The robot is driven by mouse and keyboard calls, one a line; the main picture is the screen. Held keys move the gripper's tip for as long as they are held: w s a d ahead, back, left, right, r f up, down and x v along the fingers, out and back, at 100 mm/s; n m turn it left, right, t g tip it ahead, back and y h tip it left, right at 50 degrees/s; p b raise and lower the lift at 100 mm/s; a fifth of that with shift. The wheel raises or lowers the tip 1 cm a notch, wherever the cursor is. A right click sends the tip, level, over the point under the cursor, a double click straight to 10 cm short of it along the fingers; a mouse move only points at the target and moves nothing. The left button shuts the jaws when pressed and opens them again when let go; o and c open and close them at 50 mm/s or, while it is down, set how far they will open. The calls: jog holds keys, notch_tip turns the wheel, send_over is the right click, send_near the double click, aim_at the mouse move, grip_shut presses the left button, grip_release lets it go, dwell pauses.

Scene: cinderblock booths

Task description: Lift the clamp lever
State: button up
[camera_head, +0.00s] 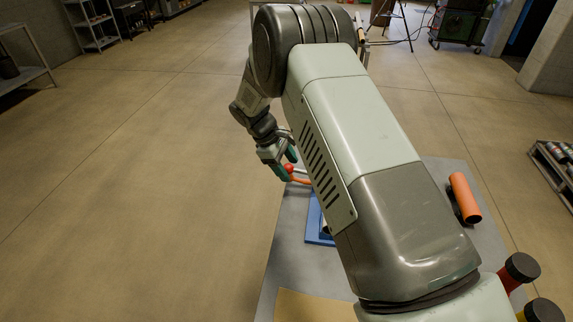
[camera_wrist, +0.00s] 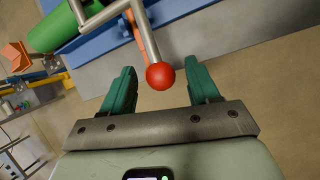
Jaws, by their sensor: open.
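The clamp lever is a metal rod with a red ball knob (camera_wrist: 160,76) in the wrist view. The rod (camera_wrist: 146,35) runs up from the knob toward a blue base (camera_wrist: 100,42). My gripper (camera_wrist: 162,84) is open, with a green finger on each side of the knob; I cannot tell whether either touches it. In the head view the red knob (camera_head: 289,168) shows at my gripper (camera_head: 288,168), above the left part of the grey table. The blue base (camera_head: 313,222) is partly hidden by my arm there, as is most of the clamp.
The grey table (camera_head: 268,275) holds an orange cylinder (camera_head: 464,197) on the right and a tan board (camera_head: 310,307) at the front. A green cylinder (camera_wrist: 53,31) lies by the clamp in the wrist view. Dark-capped posts (camera_head: 520,268) stand at the lower right. Floor left of the table is clear.

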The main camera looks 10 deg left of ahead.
grip_shut()
jog(key=shift+r, duration=0.1)
jog(key=shift+d+r+y, duration=0.1)
jog(key=shift+r+y, duration=0.2)
jog(key=shift+r, duration=0.2)
jog(key=d+r+y, duration=0.1)
jog(key=r, duration=0.1)
jog(key=d+r+y, duration=0.1)
jog(key=r, duration=0.1)
jog(key=d+r+y, duration=0.1)
jog(key=r, duration=0.1)
jog(key=shift+d+r, duration=0.2)
jog(key=d+r+y, duration=0.5)
jog(key=d, duration=0.4)
jog(key=d+r+y, duration=0.4)
jog(key=d+y, duration=0.2)
jog(key=d, duration=0.3)
jog(key=shift+d+r+m+y, duration=0.3)
jog(key=shift+d+r+m, duration=0.05)
jog(key=shift+m, duration=0.05)
jog(key=shift+d, duration=0.1)
